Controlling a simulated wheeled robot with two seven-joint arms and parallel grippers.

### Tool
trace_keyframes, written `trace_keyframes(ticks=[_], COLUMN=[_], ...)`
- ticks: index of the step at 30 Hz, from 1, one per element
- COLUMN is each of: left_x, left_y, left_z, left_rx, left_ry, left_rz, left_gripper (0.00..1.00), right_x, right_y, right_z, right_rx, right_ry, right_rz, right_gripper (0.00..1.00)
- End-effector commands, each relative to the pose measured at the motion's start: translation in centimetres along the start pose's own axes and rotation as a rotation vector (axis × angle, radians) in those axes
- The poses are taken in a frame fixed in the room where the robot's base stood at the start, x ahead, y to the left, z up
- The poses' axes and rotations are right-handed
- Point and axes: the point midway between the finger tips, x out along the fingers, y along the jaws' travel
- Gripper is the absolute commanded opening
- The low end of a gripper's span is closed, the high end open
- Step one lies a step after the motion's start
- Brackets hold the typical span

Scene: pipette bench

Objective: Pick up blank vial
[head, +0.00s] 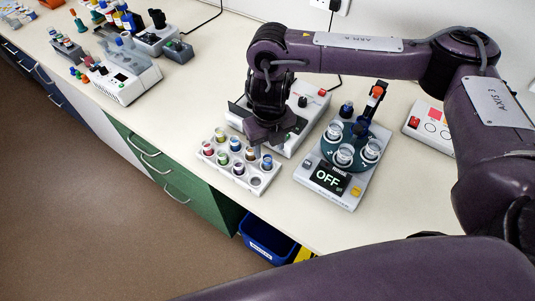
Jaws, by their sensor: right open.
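A white vial rack (213,162) stands near the front edge of the bench and holds several small vials with coloured bands. They include a red-banded vial (208,149), a green-banded one (223,158) and a dark blue one (267,161). I cannot tell which vial is the blank one; no label is readable. The rack's front right place (256,182) looks greyish, and whether it holds a vial is unclear. My right gripper (261,143) is open, pointing down just above the rack's back right side, with its fingertips hard to make out. My left gripper is not in view.
A rinse station (318,197) reading "OFF" with clear cups stands right of the rack. A grey-white device (309,106) is close behind my gripper. A red-buttoned box (431,128) is farther right. More instruments (124,82) stand at left; bench between is clear. A blue bin (266,241) is below.

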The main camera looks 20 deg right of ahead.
Motion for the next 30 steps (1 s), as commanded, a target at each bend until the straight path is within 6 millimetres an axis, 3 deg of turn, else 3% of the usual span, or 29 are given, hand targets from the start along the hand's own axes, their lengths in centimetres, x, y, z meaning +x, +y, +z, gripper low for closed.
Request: trace_keyframes(ticks=[3, 7, 11, 18, 25, 30], left_x=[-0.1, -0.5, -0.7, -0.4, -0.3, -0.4], left_y=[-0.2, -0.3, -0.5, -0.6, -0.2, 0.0], left_z=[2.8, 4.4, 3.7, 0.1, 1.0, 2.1], left_rx=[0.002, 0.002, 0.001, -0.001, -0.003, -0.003], left_ry=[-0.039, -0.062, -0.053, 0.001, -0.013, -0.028], left_rz=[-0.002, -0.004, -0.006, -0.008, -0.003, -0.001], left_gripper=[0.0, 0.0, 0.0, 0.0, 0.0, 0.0], right_x=[0.7, 1.9, 3.5, 5.6, 5.7, 5.7], right_y=[0.1, 0.2, 0.3, 0.3, 0.2, 0.2], right_z=[0.0, 0.0, 0.1, 0.2, 0.2, 0.2], right_rx=[0.002, 0.003, 0.005, 0.003, 0.002, 0.003], right_ry=[-0.001, 0.003, 0.003, -0.001, -0.003, -0.003], right_rz=[0.002, 0.004, 0.004, 0.004, 0.003, 0.003], right_gripper=[0.48, 0.48, 0.48, 0.48, 0.48, 0.27])
